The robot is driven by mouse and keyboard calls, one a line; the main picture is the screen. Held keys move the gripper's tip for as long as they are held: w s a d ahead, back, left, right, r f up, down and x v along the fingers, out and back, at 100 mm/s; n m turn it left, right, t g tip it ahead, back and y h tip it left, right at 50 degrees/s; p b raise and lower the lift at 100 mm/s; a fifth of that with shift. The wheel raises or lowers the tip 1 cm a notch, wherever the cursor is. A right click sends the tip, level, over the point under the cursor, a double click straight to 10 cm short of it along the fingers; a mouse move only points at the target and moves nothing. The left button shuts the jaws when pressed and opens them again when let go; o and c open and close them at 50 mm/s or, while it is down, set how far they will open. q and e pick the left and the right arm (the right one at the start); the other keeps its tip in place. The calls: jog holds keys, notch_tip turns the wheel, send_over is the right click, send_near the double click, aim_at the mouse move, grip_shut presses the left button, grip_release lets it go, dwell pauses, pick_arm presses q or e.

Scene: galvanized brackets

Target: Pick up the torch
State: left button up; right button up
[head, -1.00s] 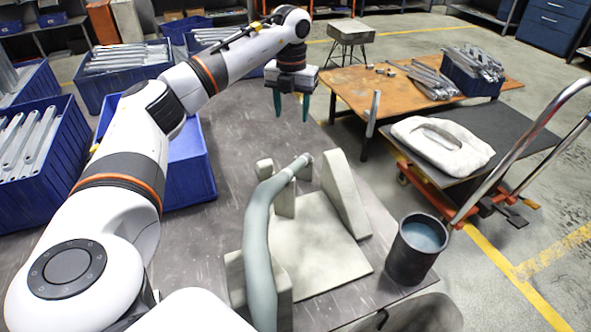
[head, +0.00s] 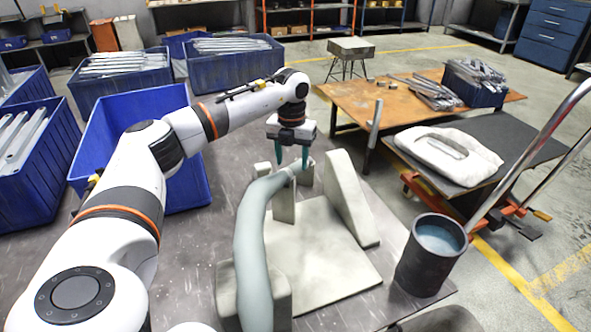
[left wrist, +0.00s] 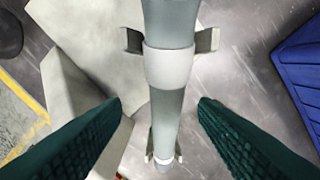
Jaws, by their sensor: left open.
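The torch (head: 251,235) is a thick, curved grey-green tube with a pale collar and a narrower far end. It lies in the notched posts of a beige stand (head: 325,262) on the dark table. My left gripper (head: 291,164) points down with its green fingers apart, over the torch's far end. In the left wrist view the torch (left wrist: 167,108) runs lengthwise between the two fingers (left wrist: 160,106), with a gap on each side and nothing gripped. Its near end is cut off by the head picture's lower edge. My right gripper is not in view.
An upright wedge (head: 348,200) of the stand rises right of the torch. A dark cup (head: 428,275) of bluish liquid stands further right. Blue bins (head: 190,190) line the left. A trolley (head: 500,150) with a white block and a rusty table (head: 350,90) lie beyond.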

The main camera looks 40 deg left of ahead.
aim_at(289, 168)
pick_arm(q)
jog(key=f, duration=0.3)
jog(key=s+f, duration=0.1)
jog(key=f, duration=0.1)
jog(key=shift+a, duration=0.15)
jog(key=shift+w, duration=0.1)
jog(key=c, duration=1)
jog(key=shift+c, duration=0.2)
